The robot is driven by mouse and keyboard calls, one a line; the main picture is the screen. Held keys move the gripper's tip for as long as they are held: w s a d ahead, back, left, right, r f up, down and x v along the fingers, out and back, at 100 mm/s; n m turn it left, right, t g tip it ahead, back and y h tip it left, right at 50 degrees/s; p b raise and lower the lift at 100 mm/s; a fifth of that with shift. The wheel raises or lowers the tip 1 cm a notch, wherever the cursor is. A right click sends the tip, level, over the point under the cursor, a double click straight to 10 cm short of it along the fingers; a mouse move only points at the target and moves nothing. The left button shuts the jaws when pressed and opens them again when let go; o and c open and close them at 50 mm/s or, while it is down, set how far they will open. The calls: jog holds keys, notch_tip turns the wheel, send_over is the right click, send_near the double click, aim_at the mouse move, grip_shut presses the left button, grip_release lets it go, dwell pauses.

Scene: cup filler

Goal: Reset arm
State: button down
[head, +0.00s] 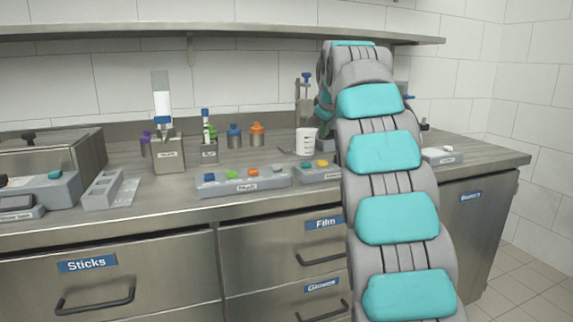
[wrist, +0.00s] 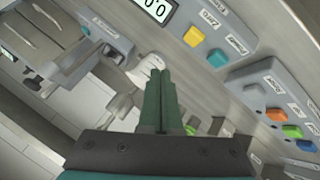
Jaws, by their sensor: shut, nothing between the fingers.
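My arm (head: 390,215) with teal pads rises over the counter in the head view and hides my gripper there. In the wrist view my gripper (wrist: 161,72) shows its two dark green fingers pressed together, shut and empty. A white object (wrist: 146,68) lies just beyond the fingertips in that view; I cannot tell whether they touch it. A white cup (head: 306,141) with dark markings stands on the counter left of my arm in the head view, in front of a stand with a dark post (head: 305,95).
A grey button panel (head: 245,182) and a smaller one (head: 318,172) sit along the counter's front. A holder (head: 168,156), colored bottles (head: 257,134) and a grey rack (head: 110,188) stand further left. A shelf (head: 230,32) runs above. Drawers (head: 110,285) are below.

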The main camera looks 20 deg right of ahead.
jog(key=s+a+f+m+g+y, duration=0.1)
jog(key=s+a+f+m+g, duration=0.1)
jog(key=s+a+f, duration=0.4)
jog(key=s+a+f+m+g, duration=0.2)
jog(key=s+a+f+g, duration=0.3)
jog(key=s+f, duration=1.1)
jog(key=s+a+f+m+g+y, duration=0.1)
jog(key=s+a+f+g, duration=0.2)
jog(key=s, duration=2.7)
jog(key=a+f, duration=0.5)
jog(key=f, duration=0.4)
jog(key=shift+a+m+g+y, duration=0.3)
jog(key=shift+a+m, duration=0.1)
